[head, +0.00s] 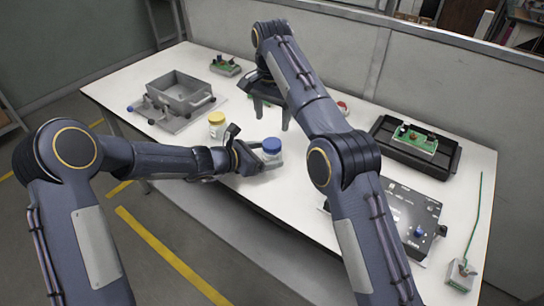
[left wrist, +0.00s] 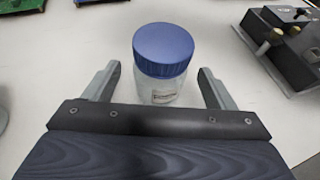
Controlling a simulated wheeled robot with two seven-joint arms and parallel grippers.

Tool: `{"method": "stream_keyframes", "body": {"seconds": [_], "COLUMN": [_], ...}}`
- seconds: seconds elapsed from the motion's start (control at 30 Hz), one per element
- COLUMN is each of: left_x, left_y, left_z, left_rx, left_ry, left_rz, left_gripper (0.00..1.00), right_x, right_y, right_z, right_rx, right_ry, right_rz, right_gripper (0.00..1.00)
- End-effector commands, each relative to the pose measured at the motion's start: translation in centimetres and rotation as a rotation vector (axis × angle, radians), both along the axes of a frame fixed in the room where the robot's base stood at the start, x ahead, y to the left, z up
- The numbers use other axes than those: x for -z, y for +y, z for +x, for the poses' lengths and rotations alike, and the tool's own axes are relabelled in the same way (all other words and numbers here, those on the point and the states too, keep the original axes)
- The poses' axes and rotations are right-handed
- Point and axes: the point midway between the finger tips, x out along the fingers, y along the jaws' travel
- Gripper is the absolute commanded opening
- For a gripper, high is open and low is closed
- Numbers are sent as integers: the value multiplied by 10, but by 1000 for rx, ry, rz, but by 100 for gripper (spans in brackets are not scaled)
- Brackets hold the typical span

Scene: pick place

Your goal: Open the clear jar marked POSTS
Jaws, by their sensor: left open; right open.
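In the left wrist view the blue-lidded jar (left wrist: 163,62) bears a small label too blurred to read. My left gripper (head: 252,150) is open, its fingers on either side of this jar with gaps to it; the lid is on. A second jar with a yellow lid (head: 217,123) stands to the left, lid on; its marking is not readable. My right gripper (head: 271,112) is open and empty, pointing down over the table behind the blue-lidded jar.
A grey bin on a base (head: 180,93) stands at the left back, with a green circuit board (head: 225,67) beyond it.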

Motion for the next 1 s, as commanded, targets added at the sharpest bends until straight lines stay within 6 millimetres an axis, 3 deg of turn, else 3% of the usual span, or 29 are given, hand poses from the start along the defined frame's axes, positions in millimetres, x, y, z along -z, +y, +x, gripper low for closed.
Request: {"method": "stream_keyframes", "body": {"seconds": [0.2, 0.5, 1.0], "left_x": [7, 8, 8], "left_y": [-15, -17, -17], "left_z": [11, 12, 12], "left_rx": [2, 1, 1], "left_ry": [-2, -2, -2], "left_rz": [0, 1, 0], "left_gripper": [78, 78, 14], "right_x": [0, 0, 0], "right_y": [0, 0, 0], "right_z": [0, 0, 0], "right_rx": [0, -1, -1], "right_ry": [-1, -1, -1], "right_rz": [1, 1, 1], "right_gripper": [66, 66, 66]}}
